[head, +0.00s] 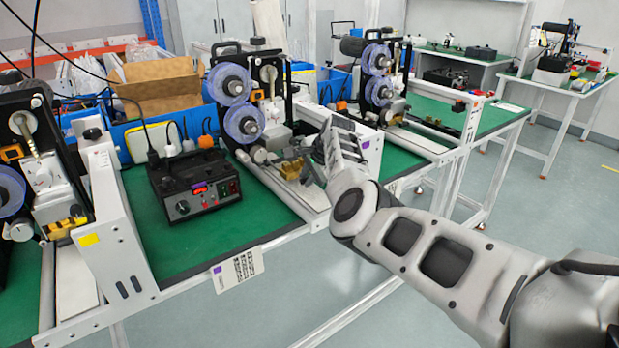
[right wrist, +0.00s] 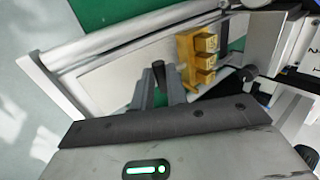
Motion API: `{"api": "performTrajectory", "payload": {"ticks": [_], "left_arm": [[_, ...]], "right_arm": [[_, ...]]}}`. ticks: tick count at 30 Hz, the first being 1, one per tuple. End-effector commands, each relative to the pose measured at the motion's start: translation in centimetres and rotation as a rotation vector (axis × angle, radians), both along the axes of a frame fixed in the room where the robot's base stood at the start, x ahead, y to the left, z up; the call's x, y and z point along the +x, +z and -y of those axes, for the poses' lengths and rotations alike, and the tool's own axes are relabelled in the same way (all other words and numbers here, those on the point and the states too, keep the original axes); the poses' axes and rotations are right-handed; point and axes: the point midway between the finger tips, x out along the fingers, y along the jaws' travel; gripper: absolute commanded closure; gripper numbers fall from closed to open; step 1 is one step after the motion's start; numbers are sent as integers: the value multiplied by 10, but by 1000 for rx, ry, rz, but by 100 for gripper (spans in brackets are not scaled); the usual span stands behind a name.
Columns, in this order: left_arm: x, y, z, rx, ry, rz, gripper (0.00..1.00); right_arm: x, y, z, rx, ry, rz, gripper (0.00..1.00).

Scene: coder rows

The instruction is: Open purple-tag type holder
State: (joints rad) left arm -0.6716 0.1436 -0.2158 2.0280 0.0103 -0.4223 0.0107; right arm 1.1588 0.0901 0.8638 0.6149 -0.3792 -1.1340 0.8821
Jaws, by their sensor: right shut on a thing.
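The purple-tag machine, with blue-and-clear reels (head: 236,100), stands on the middle green bench; a purple mark (head: 217,269) shows on the label hanging at the bench front. Its brass-coloured type holder (head: 290,169) sits low on the machine, and the right wrist view shows it as stepped brass blocks (right wrist: 197,58). My right gripper (head: 306,163) reaches it from the right. In the right wrist view its fingers (right wrist: 159,87) are shut on a small dark handle (right wrist: 158,70), just left of the brass blocks. How the handle joins the holder is hidden. My left gripper is out of view.
A black control box (head: 193,184) stands left of the machine. Similar machines stand at far left and behind right (head: 377,85). A white side frame (head: 112,220) rises on the bench's left. Floor in front of the bench is clear.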

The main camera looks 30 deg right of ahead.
Motion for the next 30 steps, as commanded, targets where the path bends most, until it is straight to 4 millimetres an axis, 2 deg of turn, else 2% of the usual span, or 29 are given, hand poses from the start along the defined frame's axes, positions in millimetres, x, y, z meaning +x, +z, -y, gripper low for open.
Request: {"api": "performTrajectory", "payload": {"ticks": [6,7,9,20,26,30], "left_arm": [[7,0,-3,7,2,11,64],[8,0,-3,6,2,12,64],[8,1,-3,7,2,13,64],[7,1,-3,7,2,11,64],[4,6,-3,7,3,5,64],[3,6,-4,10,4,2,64]], "right_arm": [[1,2,0,0,-1,5,100],[1,2,0,0,-1,5,82],[1,2,0,0,-1,5,63],[0,3,0,-1,0,4,63],[-10,20,1,-1,-3,6,63],[-23,39,2,-3,-2,7,63]]}}
